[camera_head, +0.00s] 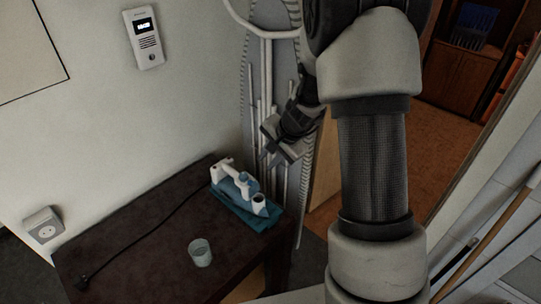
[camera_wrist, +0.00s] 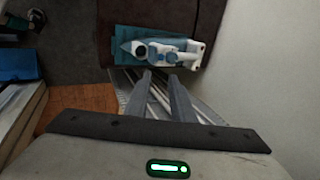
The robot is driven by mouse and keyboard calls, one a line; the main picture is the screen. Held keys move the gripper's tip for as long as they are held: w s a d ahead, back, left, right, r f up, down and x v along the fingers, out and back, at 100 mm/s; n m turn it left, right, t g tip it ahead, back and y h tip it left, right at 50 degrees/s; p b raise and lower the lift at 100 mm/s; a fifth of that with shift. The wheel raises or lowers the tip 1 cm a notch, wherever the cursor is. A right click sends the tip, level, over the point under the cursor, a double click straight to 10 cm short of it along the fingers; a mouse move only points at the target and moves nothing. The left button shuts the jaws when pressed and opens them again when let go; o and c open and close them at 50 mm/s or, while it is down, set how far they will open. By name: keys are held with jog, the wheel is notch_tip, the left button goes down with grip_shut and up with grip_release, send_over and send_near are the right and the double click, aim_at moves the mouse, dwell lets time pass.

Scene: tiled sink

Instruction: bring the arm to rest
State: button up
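My gripper (camera_head: 268,159) hangs at the end of my arm, just above and behind the far right corner of the dark table (camera_head: 135,240). In the wrist view, its two grey fingers (camera_wrist: 161,82) stand apart with nothing between them. The white and blue iron (camera_head: 238,187) rests on a teal folded cloth (camera_head: 262,222) on the table. The iron also shows in the wrist view (camera_wrist: 165,50), beyond the fingertips and apart from them.
A clear glass (camera_head: 200,253) stands near the table's front. A black cord with a plug (camera_head: 82,283) lies across the left side. A wooden cabinet (camera_head: 465,65) is at the upper right.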

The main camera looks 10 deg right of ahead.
jog(key=shift+v, duration=0.85)
jog(key=s+a+r+n, duration=0.3)
jog(key=s+r+n, duration=0.15)
jog(key=r, duration=0.65)
jog(key=s+d+r+n+h, duration=0.1)
jog(key=s+r+n, duration=0.2)
jog(key=s, duration=0.8)
jog(key=s+d+r+n+t+h, duration=0.1)
jog(key=s+r+n+h, duration=0.1)
jog(key=s+r, duration=0.5)
jog(key=s+n, duration=0.1)
jog(key=s, duration=0.3)
jog(key=shift+s+d+r+n, duration=0.25)
jog(key=shift+s+r+n, duration=0.1)
jog(key=shift+s, duration=0.05)
